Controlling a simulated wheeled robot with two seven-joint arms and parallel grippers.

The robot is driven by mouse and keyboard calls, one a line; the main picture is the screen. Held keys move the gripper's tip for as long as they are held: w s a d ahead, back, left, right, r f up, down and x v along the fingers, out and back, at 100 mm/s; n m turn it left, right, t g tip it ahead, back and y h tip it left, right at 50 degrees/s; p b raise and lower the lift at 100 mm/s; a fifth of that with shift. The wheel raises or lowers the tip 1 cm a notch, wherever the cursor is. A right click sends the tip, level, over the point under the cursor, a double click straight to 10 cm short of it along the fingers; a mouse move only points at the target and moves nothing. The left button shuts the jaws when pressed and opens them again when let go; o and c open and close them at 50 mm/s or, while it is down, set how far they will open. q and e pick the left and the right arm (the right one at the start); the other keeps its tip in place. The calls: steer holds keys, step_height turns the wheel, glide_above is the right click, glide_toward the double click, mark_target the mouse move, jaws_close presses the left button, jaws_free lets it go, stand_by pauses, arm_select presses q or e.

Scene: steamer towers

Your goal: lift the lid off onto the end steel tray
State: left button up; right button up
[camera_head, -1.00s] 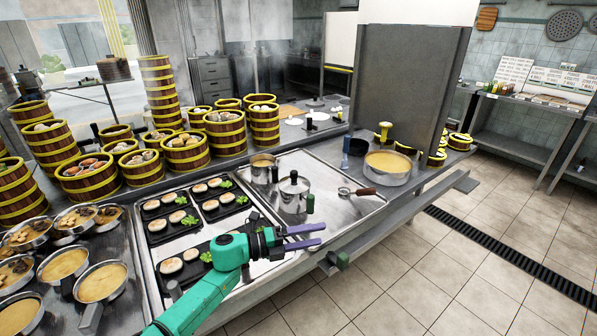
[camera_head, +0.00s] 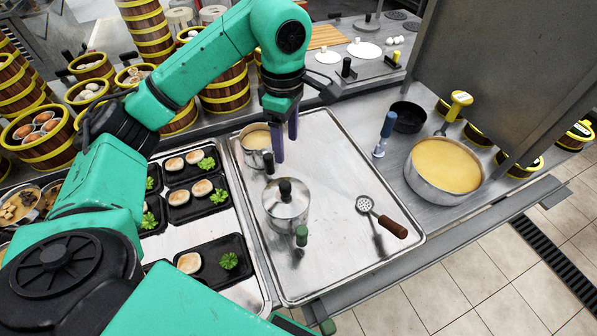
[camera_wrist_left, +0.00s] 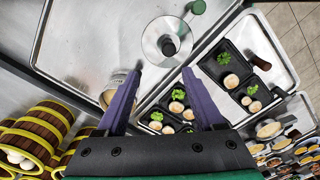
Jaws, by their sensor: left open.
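A steel pot with a shiny lid (camera_head: 287,205) and a dark knob (camera_head: 285,188) stands on the steel tray (camera_head: 335,140) at the right end of the counter. The lid sits on the pot. It also shows in the left wrist view (camera_wrist_left: 156,36), beyond the fingertips. My left gripper (camera_head: 286,148) points down with its purple fingers open. It is above and behind the lid, apart from it. The fingers also spread empty in the left wrist view (camera_wrist_left: 162,76). My right gripper is not in view.
A pan of yellowish liquid (camera_head: 258,138) stands behind the lidded pot. A strainer with a wooden handle (camera_head: 390,226) lies to its right. Black dishes of food (camera_head: 208,262) stand to the left. The tray's back right part is bare.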

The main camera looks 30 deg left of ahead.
mark_target(285, 184)
arm_select(q)
steer(key=s+f, duration=0.1)
steer(key=f, duration=0.1)
steer(key=s+f, duration=0.1)
steer(key=shift+s+f+b, duration=0.3)
steer(key=shift+f+b, duration=0.1)
steer(key=shift+s+f+p, duration=0.2)
steer(key=shift+f+p, duration=0.45)
steer(key=shift+f, duration=0.1)
steer(key=f, duration=0.1)
steer(key=w+f, duration=0.1)
steer(key=shift+f+p, duration=0.3)
steer(key=shift+p, duration=0.05)
step_height(285, 184, down, 3)
steer(key=shift+r+p, duration=0.15)
steer(key=shift+p, duration=1.1)
step_height(285, 184, down, 2)
steer(key=shift+s+f, duration=0.1)
steer(key=shift+f, duration=0.15)
jaws_close()
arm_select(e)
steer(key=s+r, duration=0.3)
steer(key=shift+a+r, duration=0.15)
